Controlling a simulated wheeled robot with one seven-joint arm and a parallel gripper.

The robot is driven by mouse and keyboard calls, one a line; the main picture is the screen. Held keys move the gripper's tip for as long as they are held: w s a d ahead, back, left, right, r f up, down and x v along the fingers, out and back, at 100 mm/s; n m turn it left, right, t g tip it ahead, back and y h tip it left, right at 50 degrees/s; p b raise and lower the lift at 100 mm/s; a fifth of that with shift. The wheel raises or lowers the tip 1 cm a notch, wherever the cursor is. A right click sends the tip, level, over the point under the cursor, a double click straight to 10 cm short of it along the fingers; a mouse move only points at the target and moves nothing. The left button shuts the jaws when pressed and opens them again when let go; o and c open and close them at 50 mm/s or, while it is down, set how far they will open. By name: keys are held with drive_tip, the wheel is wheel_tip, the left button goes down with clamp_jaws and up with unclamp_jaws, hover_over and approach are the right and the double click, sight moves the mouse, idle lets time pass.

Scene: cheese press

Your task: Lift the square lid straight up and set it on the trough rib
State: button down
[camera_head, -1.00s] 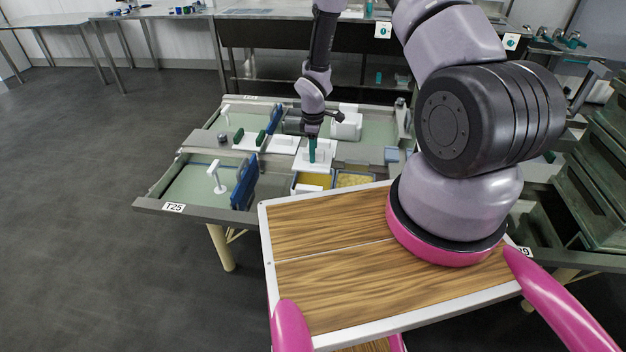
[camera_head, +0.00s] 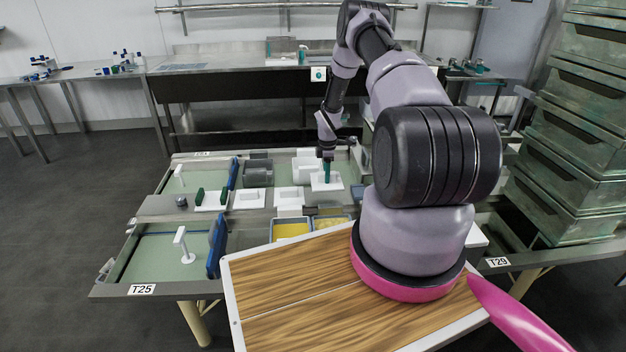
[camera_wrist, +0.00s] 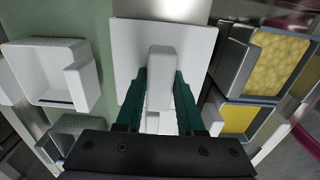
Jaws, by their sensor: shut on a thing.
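The square white lid (camera_wrist: 120,45) fills the upper middle of the wrist view, with an upright white handle (camera_wrist: 161,65) at its centre. My gripper (camera_wrist: 160,92) has its green fingers on both sides of this handle and is shut on it. In the head view the lid (camera_head: 322,186) is a flat white square below my gripper (camera_head: 327,168), over the right part of the trough. A gap beneath the lid cannot be made out. The grey trough rib (camera_head: 155,207) crosses between the front and back green basins; its right part is largely hidden.
White moulds (camera_head: 250,199) and a white plate with green pieces stand left of the lid. Two tubs with yellow contents (camera_head: 290,231) are in front. Blue upright plates (camera_head: 217,247) stand at left. In the wrist view an open white mould (camera_wrist: 45,75) lies left of the lid.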

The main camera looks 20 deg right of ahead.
drive_tip(key=shift+w+d+f, duration=0.1)
drive_tip(key=shift+d+f, duration=0.15)
drive_tip(key=shift+d, duration=0.15)
drive_tip(key=shift+f, duration=2.85)
drive_tip(key=shift+f, duration=0.4)
drive_tip(key=shift+c, duration=2.2)
unclamp_jaws()
drive_tip(key=shift+r, duration=0.1)
drive_tip(key=shift+r, duration=2.95)
